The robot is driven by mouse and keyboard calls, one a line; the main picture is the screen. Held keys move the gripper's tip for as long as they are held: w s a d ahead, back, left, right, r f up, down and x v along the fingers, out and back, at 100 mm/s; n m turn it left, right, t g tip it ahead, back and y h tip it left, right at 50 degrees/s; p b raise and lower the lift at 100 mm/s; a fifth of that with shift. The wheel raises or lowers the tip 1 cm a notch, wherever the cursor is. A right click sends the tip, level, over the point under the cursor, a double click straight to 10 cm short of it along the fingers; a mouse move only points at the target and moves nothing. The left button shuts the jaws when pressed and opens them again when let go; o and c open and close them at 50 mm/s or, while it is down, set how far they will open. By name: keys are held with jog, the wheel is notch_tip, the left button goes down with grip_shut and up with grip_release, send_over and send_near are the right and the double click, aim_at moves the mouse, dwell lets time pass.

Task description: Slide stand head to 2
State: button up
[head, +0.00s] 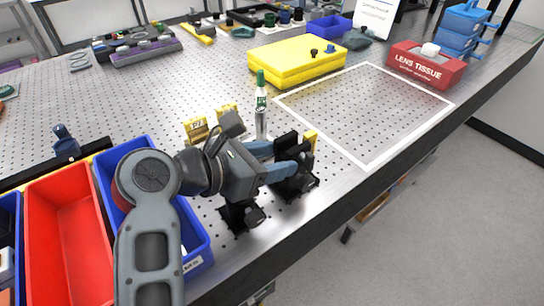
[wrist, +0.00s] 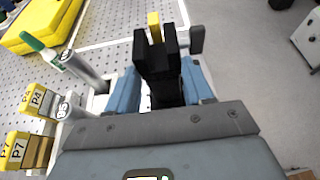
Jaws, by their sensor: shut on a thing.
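The black stand head (head: 290,180) is on the perforated metal table, just right of my wrist. It also shows in the wrist view (wrist: 158,62), upright between my two blue fingers. My gripper (head: 284,160) is shut on it, with one finger on each side in the wrist view (wrist: 162,88). A second black part (head: 242,215) of the stand sits lower left of it. A yellow piece (head: 311,139) stands just behind the head. My arm and gripper hide part of the stand, and I see no readable 2 mark.
A clear bottle with a green cap (head: 261,105) stands close behind my gripper. Yellow labelled blocks (head: 196,130) are to the left. Red and blue bins (head: 68,240) are at left.

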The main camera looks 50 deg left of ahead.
grip_shut()
notch_tip(320, 180, up, 2)
jog(key=shift+r, duration=0.1)
jog(key=o, duration=1.3)
grip_release()
jog(key=shift+c, duration=0.2)
jog(key=b+v, duration=0.1)
jog(key=v, duration=0.6)
jog(key=shift+s+b, duration=0.4)
